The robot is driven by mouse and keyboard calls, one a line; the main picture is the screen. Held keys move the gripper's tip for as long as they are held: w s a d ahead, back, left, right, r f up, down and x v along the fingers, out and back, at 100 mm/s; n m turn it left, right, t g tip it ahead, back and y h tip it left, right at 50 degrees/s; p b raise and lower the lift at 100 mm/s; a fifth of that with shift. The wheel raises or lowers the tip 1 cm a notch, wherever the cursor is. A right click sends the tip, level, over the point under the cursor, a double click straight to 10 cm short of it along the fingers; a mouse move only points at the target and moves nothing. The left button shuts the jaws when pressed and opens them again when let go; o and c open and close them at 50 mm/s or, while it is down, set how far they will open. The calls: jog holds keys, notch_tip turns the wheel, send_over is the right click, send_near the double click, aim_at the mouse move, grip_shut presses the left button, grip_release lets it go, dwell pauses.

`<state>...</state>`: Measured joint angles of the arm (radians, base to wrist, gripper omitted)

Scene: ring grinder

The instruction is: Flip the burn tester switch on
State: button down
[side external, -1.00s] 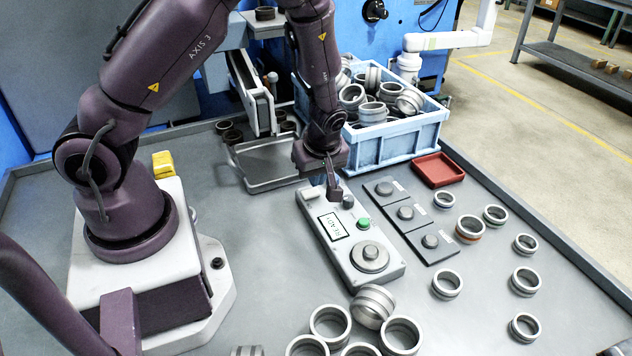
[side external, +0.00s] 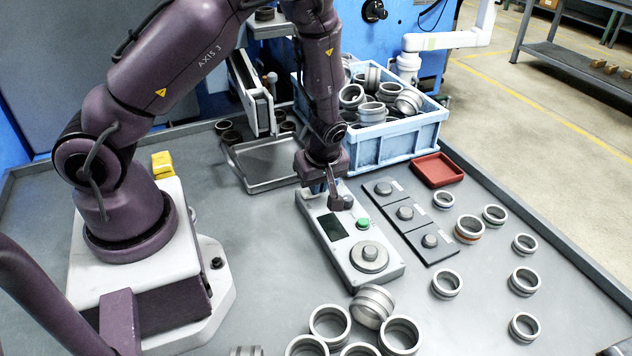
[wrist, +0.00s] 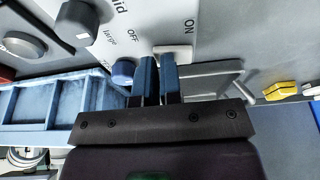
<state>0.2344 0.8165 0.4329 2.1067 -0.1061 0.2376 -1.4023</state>
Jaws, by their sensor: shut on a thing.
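The burn tester is a pale grey box (side external: 377,289) on the bench, with a dark display (side external: 333,227), a green button (side external: 363,224) and a round metal plate (side external: 369,257). Its white switch (wrist: 172,50) shows in the wrist view between the printed OFF and ON marks, at my fingertips. My gripper (side external: 340,203) is low over the tester's far end, and the wrist view shows its two blue-grey fingers (wrist: 159,62) close together on the switch. The fingers hide part of it. A blue knob (wrist: 122,70) is just left of the fingers.
A dark panel with several round knobs (side external: 404,213) lies right of the tester. A red tray (side external: 438,170) and a blue crate (side external: 412,143) of metal rings are behind. Loose rings (side external: 469,229) stand to the right and in front.

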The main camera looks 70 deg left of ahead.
aim_at(313, 208)
jog(key=shift+s+f, duration=0.15)
jog(key=shift+s, duration=1)
jog(key=a+v, duration=0.1)
jog(key=v, duration=1.3)
jog(key=shift+w+r, duration=0.3)
jog(key=shift+w, duration=0.1)
jog(key=s+d+r+m+h, duration=0.45)
jog(key=s+d+m, duration=0.2)
jog(key=m, duration=0.65)
jog(key=s+r+m+t+y, duration=0.1)
jog(key=s+r+m+t, duration=0.4)
jog(key=r, duration=0.7)
jog(key=shift+s+d+r, duration=0.15)
jog(key=shift+s+r, duration=0.05)
jog(key=shift+s, duration=0.05)
